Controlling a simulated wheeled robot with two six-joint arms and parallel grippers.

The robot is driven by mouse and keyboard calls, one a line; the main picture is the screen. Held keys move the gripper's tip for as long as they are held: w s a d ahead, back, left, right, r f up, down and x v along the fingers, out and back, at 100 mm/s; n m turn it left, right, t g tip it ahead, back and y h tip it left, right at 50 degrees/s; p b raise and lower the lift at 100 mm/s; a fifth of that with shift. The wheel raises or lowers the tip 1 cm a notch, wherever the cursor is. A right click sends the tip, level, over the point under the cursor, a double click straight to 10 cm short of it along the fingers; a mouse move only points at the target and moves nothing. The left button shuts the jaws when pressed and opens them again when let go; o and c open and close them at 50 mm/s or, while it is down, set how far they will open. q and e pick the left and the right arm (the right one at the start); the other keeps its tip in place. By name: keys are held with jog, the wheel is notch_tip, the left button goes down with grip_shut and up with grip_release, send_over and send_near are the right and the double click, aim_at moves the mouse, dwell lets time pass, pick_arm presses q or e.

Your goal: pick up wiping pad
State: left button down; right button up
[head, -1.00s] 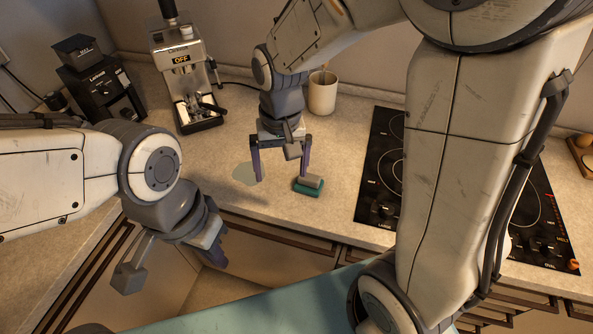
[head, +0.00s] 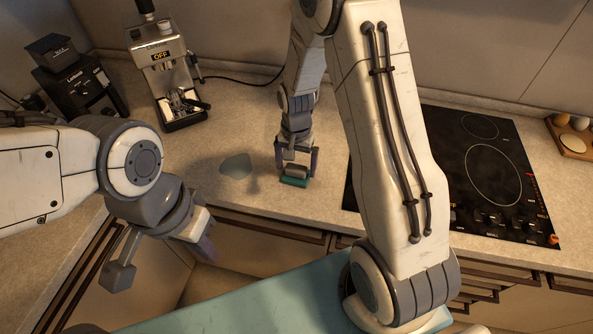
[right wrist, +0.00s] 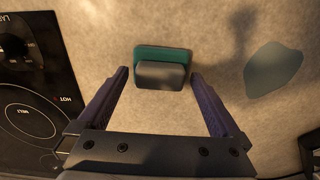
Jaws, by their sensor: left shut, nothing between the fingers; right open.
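The wiping pad (head: 294,181) is a teal pad with a grey grip block on top. It lies on the counter just left of the stove. In the right wrist view the pad (right wrist: 163,56) sits ahead of the fingertips, roughly centred between them. My right gripper (head: 297,172) is open above the pad, its two purple fingers on either side; it also shows in the right wrist view (right wrist: 160,75). Nothing is between its fingers. My left gripper (head: 205,245) hangs low at the left, in front of the counter edge, shut and empty, far from the pad.
A greyish wet-looking spot (head: 236,166) lies on the counter left of the pad. The black stove (head: 470,180) is to the right. An espresso machine (head: 166,85) and a black grinder (head: 82,82) stand at the back left. The counter around the pad is clear.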

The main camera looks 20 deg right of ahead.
notch_tip(320, 180, down, 2)
jog(key=shift+f, duration=0.1)
jog(key=c, duration=1)
jog(key=shift+r, duration=0.2)
jog(key=shift+w+r, duration=0.1)
jog(key=shift+r, duration=0.5)
notch_tip(320, 180, up, 3)
jog(key=shift+f+b, duration=0.1)
jog(key=shift+b, duration=0.6)
jog(key=s+d+r+b, duration=0.2)
jog(key=s+d+r, duration=0.4)
jog(key=s, duration=0.4)
jog(key=shift+r, duration=0.4)
jog(key=shift+s, duration=0.1)
